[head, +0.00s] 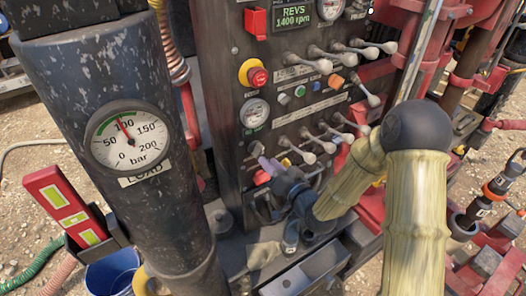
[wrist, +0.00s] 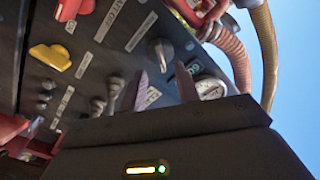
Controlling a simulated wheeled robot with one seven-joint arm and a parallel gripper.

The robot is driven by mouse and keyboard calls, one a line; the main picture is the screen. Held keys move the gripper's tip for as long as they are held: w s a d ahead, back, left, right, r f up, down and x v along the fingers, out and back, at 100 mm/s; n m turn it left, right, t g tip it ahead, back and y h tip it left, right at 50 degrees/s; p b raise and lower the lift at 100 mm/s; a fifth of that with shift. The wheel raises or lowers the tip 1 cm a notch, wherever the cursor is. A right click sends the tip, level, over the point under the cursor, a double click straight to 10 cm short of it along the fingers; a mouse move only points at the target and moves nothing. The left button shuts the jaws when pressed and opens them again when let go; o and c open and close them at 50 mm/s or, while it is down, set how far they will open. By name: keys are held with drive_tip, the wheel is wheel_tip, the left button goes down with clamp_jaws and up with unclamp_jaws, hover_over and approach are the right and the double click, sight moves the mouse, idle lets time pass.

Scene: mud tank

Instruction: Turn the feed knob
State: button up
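A grey knob (wrist: 160,54) with a pale pointer mark sits on the dark control panel (wrist: 110,60) in the wrist view. Its label is not legible, so I cannot confirm that it is the feed knob. My gripper (wrist: 161,70) is open, with one finger on each side of the view below the knob. The knob shows beyond the gap between the fingertips; I cannot tell whether they touch it. In the head view my gripper (head: 266,163) is at the lower left of the panel, below a small gauge (head: 255,112). The gripper partly hides the panel there.
A yellow knob (wrist: 50,57) and several grey levers (head: 320,142) are close by. A red emergency button (head: 257,76) is above. A thick dark column with a load gauge (head: 130,138) stands left of the panel. A tray (head: 305,273) lies below.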

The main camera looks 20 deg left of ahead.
sight(261, 153)
drive_tip(key=p+x, duration=0.1)
drive_tip(key=x, duration=0.3)
drive_tip(key=shift+w+a+p, duration=0.2)
drive_tip(key=shift+a+p, duration=0.05)
drive_tip(key=shift+p, duration=0.05)
clamp_jaws()
